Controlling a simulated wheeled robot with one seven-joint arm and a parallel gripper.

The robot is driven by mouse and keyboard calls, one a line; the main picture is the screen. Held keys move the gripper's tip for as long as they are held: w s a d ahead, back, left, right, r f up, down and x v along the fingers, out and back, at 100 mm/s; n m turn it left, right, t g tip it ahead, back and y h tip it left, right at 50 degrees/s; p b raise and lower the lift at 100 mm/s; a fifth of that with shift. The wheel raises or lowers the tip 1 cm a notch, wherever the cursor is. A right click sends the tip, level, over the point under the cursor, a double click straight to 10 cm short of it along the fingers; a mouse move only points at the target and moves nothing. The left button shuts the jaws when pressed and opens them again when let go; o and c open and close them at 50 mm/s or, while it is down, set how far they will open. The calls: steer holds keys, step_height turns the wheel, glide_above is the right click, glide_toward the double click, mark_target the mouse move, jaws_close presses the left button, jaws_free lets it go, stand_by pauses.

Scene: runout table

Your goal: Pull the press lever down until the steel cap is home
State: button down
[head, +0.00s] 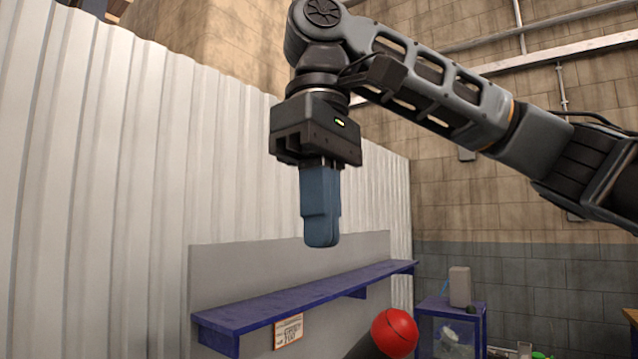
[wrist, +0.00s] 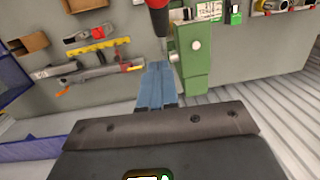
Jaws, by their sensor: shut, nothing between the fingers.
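A red ball knob (head: 394,333) on a dark lever shaft (head: 366,347) shows at the bottom of the head view. My gripper (head: 321,243) points down with its blue fingers together and empty, up and to the left of the knob in that picture. In the wrist view the closed fingers (wrist: 156,68) show in the middle. A green press body (wrist: 190,58) stands just right of them. A red and dark part (wrist: 156,12), seemingly the lever, is cut off by the top edge. I cannot make out the steel cap.
A purple shelf (head: 290,300) with a small sign (head: 288,332) is fixed along a grey panel. A purple stand (head: 450,330) with a grey box (head: 460,287) is at the back right. Tools (wrist: 100,47) lie on a grey surface in the wrist view.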

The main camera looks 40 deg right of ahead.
steer(key=s+f+b, duration=0.1)
steer(key=f+b, duration=0.1)
steer(key=s+f+b, duration=0.1)
steer(key=f+b, duration=0.1)
steer(key=s+f+b, duration=0.1)
steer(key=f+b, duration=0.1)
steer(key=b, duration=0.1)
steer(key=shift+s+f, duration=0.25)
steer(key=shift+f, duration=0.1)
